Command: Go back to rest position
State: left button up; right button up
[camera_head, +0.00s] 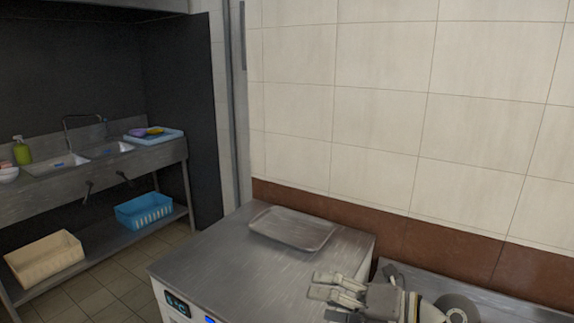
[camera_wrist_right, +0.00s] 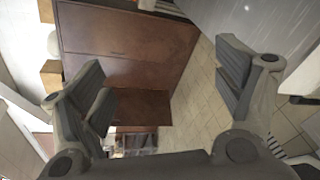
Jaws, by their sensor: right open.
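My right gripper (camera_head: 322,290) is at the bottom centre-right of the head view, over the front right part of a steel counter (camera_head: 205,262). In the right wrist view my right gripper (camera_wrist_right: 162,85) has its two dark fingers wide apart, with nothing between them. Brown panels and a tiled floor show beyond the fingers. An empty metal tray (camera_head: 292,229) lies on the counter near the wall, apart from the gripper. My left gripper is not in view.
A sink bench (camera_head: 85,180) stands at the left, with a green bottle (camera_head: 22,150), a light blue tray (camera_head: 153,136), a blue basket (camera_head: 144,210) and a beige crate (camera_head: 45,260). A tiled wall (camera_head: 385,120) closes off the back. The counter's left part is clear.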

jog(key=d+r+m+t+h, duration=0.2)
jog(key=d+r+m+t, duration=0.2)
jog(key=r+m+t, duration=0.65)
jog(key=s+d+f+m+h, duration=0.2)
jog(key=d+f+m+h, duration=0.45)
jog(key=f+m, duration=0.3)
jog(key=s+d+f+m+h, duration=0.2)
jog(key=d+f+m+h, duration=0.3)
jog(key=f+m+h, duration=0.4)
jog(key=s+a+f+m+g+y, duration=0.1)
jog(key=s+f+m+g+y, duration=0.15)
jog(key=s+f+g, duration=0.7)
jog(key=s+a+f+m+g+y, duration=0.1)
jog(key=s+f+m+g, duration=0.25)
jog(key=s+f, duration=0.65)
jog(key=s+f+n+g+b, duration=0.1)
jog(key=s+f+b, duration=0.15)
jog(key=f, duration=1.15)
jog(key=s+f+g+b, duration=0.1)
jog(key=s+f, duration=0.3)
jog(key=f, duration=0.9)
jog(key=s+d+f+g+b, duration=0.1)
jog(key=s+d+f+b, duration=0.1)
jog(key=s+f, duration=1.4)
jog(key=shift+d+f, duration=0.2)
jog(key=shift+f, duration=0.7)
